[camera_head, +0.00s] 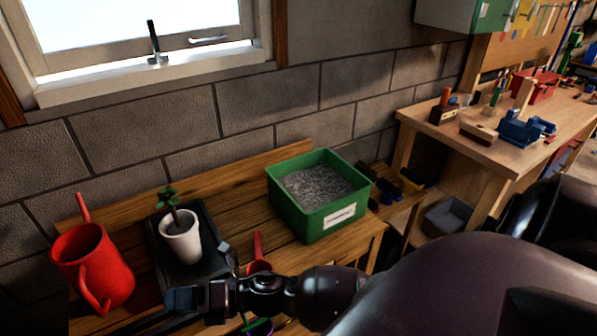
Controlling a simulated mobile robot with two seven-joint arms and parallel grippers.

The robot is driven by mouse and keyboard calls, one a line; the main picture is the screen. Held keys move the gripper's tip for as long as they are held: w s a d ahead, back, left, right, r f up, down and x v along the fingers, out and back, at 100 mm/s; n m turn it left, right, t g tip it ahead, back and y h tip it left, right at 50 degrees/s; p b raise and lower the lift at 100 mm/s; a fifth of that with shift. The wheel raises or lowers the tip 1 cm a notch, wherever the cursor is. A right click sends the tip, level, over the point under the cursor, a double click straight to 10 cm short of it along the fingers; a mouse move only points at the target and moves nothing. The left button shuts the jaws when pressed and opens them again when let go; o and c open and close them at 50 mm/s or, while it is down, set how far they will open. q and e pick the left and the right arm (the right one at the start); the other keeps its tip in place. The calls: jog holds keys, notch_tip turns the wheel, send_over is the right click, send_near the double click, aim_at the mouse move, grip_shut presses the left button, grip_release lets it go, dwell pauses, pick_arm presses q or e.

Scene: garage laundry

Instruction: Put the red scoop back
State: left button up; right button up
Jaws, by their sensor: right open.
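The red scoop (258,264) lies on the wooden bench between the black tray and the green bin, its handle pointing toward the wall. My right forearm and wrist cross in front of it and hide its near part. The green bin (318,222) has a white label and holds grey granular material. My right gripper (202,275) is open at the near edge of the black tray, to the left of the scoop. I see nothing held in it. My left gripper is not in view.
A white pot (181,240) with a small plant stands on the black tray (216,226). A red watering can (92,267) stands at the left. Small hand tools (388,190) lie right of the bin. A workbench (447,146) with tools stands at the right.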

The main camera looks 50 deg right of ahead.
jog(key=s+d+f+m+h, duration=0.6)
jog(key=d+m, duration=0.3)
jog(key=m, duration=0.7)
jog(key=s+d+f+m+h, duration=0.7)
jog(key=d+f+m+h, duration=0.1)
jog(key=m, duration=0.8)
jog(key=shift+d+m+t+h, duration=0.3)
jog(key=shift+d+t+h, duration=0.1)
jog(key=shift+d+h, duration=0.25)
jog(key=shift+a+f, duration=0.1)
